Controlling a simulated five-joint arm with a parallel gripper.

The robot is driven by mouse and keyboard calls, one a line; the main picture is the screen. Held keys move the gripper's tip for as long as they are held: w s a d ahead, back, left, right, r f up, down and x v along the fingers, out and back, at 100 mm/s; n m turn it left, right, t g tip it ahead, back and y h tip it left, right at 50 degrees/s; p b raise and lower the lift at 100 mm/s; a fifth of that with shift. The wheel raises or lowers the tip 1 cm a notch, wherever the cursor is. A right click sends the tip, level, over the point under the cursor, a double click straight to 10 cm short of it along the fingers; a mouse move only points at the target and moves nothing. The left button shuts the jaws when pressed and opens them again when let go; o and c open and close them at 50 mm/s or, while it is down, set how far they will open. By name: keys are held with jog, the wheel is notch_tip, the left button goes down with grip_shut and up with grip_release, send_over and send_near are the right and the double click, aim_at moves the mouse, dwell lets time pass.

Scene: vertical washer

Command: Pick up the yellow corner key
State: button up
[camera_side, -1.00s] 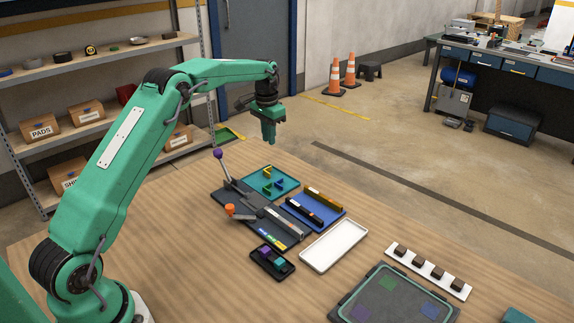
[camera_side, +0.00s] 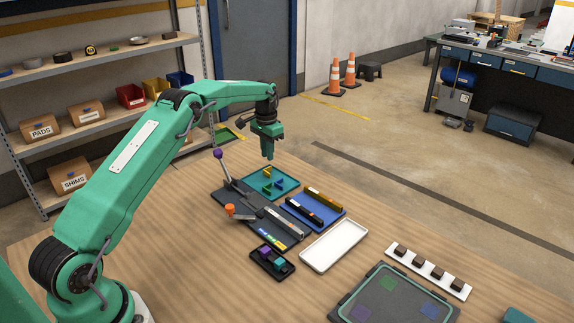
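The teal tray (camera_side: 290,183) lies on the wooden table and holds small L-shaped corner keys. A yellow corner key (camera_side: 267,171) shows near the back of the tray, just below my fingertips in the picture. Another yellowish piece and a dark blue corner key (camera_side: 279,184) lie further forward in the tray. My gripper (camera_side: 268,157) points down above the tray's back part and appears apart from the keys. The fingers overlap from this side, so their gap is not clear. Nothing is seen held in them.
A dark fixture (camera_side: 240,205) with a purple-knobbed lever (camera_side: 218,154) stands left of the tray. A blue tray (camera_side: 328,222) with bars, a white tray (camera_side: 334,245) and a small black tray (camera_side: 273,262) lie in front.

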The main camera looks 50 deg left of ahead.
jog(key=shift+w+f, duration=0.15)
jog(key=shift+f, duration=2.45)
grip_shut()
